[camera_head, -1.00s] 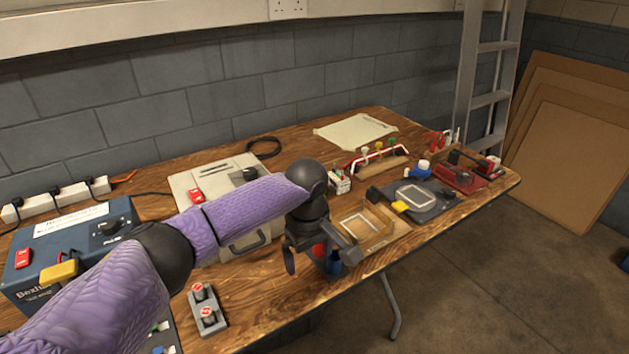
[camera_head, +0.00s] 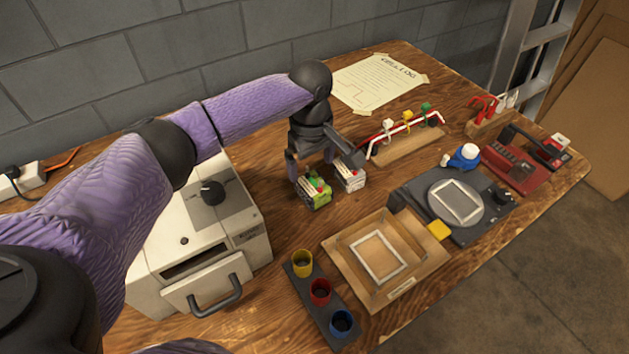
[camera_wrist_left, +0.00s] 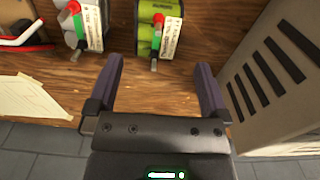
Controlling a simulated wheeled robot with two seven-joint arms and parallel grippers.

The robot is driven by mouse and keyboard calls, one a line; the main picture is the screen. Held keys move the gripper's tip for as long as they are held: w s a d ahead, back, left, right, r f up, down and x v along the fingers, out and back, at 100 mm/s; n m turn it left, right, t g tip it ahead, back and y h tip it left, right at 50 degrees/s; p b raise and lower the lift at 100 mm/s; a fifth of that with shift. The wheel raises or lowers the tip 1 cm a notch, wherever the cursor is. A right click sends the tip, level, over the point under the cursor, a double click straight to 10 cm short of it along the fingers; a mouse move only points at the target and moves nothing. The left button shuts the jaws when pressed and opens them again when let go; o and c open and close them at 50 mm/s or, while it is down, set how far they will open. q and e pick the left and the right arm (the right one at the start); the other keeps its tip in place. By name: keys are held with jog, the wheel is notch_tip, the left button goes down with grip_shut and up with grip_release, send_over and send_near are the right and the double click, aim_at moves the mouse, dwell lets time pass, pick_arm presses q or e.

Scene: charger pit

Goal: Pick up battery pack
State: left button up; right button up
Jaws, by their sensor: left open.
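Two battery packs stand on the wooden bench: a green one (camera_head: 314,193) with a white label and a grey-white one (camera_head: 350,178) just right of it. In the left wrist view the green pack (camera_wrist_left: 147,32) lies ahead between the lines of the fingers, and the grey-white pack (camera_wrist_left: 80,28) is to its left. My left gripper (camera_head: 322,163) is open and empty, behind and above the packs. In the left wrist view its two fingers (camera_wrist_left: 160,70) are spread, with bare wood between them, short of the green pack. My right gripper is not in view.
A beige machine (camera_head: 200,222) with a handled door stands left of the packs. Coloured cups (camera_head: 320,291), a wooden tray (camera_head: 342,252) and a dark scale (camera_head: 481,219) are in front. A red rail with clips (camera_head: 405,135) and a taped paper (camera_head: 378,82) lie behind and right.

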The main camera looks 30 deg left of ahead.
aim_at(314, 182)
pick_arm(q)
notch_tip(314, 182, down, 7)
jog(key=b, duration=0.4)
jog(key=shift+w+d+f, duration=0.1)
jog(key=shift+w+d, duration=0.05)
jog(key=shift+f, duration=0.15)
jog(key=shift+r, duration=0.25)
jog(key=shift+c, duration=0.3)
jog(key=c, duration=1.2)
grip_shut()
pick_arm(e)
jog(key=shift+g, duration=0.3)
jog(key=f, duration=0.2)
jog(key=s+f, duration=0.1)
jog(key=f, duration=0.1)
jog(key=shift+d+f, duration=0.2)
